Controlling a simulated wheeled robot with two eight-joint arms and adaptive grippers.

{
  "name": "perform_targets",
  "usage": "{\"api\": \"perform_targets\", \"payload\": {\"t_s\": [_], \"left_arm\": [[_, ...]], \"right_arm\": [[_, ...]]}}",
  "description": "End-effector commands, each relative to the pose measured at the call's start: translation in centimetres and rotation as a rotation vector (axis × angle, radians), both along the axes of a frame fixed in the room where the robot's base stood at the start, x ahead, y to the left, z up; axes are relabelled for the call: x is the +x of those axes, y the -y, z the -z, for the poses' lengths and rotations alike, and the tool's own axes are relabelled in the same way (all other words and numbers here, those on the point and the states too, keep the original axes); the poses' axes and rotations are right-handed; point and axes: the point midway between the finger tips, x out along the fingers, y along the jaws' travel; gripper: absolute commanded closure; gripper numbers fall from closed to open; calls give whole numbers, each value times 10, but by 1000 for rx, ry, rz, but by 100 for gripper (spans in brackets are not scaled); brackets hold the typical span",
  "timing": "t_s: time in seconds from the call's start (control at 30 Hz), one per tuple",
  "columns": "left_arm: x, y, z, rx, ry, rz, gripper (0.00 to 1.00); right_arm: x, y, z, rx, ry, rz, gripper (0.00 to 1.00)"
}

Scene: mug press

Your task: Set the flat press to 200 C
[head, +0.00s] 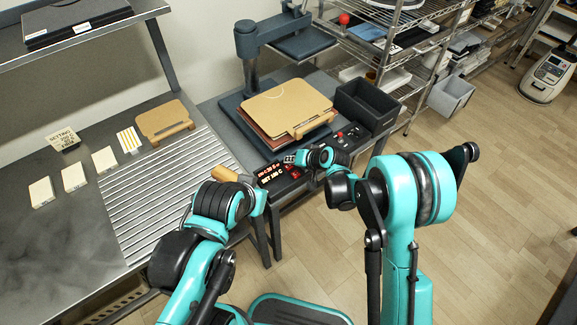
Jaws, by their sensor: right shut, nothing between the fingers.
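The flat press (247,52) stands on the side bench with its upper arm swung to the back right. Its lit display (271,176) is on the front control panel; it seems to show SET and a value in C, too small to read surely. My right gripper (290,158) is shut and empty, over the panel just right of the display. I cannot tell if it touches a button, as it covers that part of the panel. My left arm reaches toward the front bench edge; its fingers are not clear beside a tan block (226,174).
Tan boards (285,105) lie on the press bed. A dark bin (366,104) is right of it. The left bench holds a slatted mat (165,190), pale blocks (73,177) and a wooden holder (165,122). Wire shelving (400,50) stands behind; floor is free at right.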

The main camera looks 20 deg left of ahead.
Motion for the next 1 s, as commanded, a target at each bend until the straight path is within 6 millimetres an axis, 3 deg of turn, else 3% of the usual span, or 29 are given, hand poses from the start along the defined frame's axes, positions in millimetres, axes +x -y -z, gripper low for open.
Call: {"api": "perform_targets", "payload": {"t_s": [0.23, 1.0], "left_arm": [[0, 0, 10, 0, 0, 0, 100], [0, 0, 11, 0, 0, 0, 100]], "right_arm": [[0, 0, 9, 0, 0, 0, 100], [0, 0, 12, 0, 0, 0, 100]]}}
